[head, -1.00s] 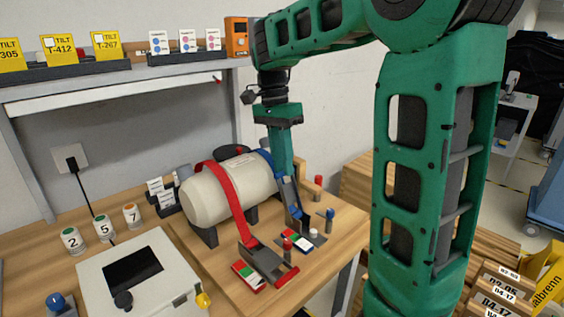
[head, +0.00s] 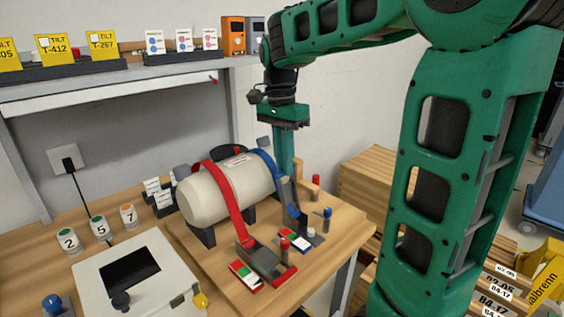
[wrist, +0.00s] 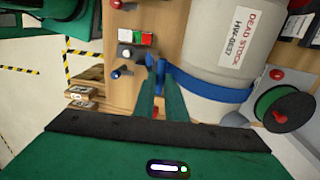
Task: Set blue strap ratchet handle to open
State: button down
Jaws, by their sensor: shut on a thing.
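The blue strap (head: 264,160) runs over the right end of a cream cylinder (head: 205,196). Its ratchet handle (head: 287,191) stands steeply tilted beside the cylinder, above a red, white and green plate (head: 294,239). My gripper (head: 285,172) reaches down from above at the top of this handle. In the wrist view my gripper (wrist: 160,80) is shut on the blue handle's end (wrist: 155,70), with the strap (wrist: 212,92) running off to the right. The fingers partly hide the handle, so its exact angle is hard to tell.
A red strap (head: 228,200) with its own flat-lying ratchet (head: 264,262) is at the front left. Short red (head: 315,182) and blue (head: 327,214) posts stand close to the right. A control box (head: 135,283) fills the front left. Wooden crates (head: 378,190) are behind at right.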

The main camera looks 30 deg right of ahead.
jog(key=c, duration=2.1)
grip_release()
jog(key=shift+w+r, duration=0.25)
jog(key=shift+r, duration=1.6)
jog(key=shift+w+r, duration=0.2)
jog(key=shift+r, duration=1.6)
jog(key=s+d+f+n, duration=0.1)
jog(key=s+f+n, duration=0.2)
jog(key=s+f, duration=0.3)
jog(key=s+d+f+n, duration=0.2)
jog(key=s+f, duration=0.4)
jog(key=s, duration=0.4)
jog(key=s+d+f+n+t, duration=0.1)
jog(key=s+f+n, duration=0.3)
jog(key=s+f, duration=0.2)
jog(key=shift+s+d+f, duration=0.1)
jog(key=shift+s+d, duration=0.05)
jog(key=shift+s, duration=0.4)
jog(key=shift+s+d+f, duration=0.1)
jog(key=shift+s, duration=0.45)
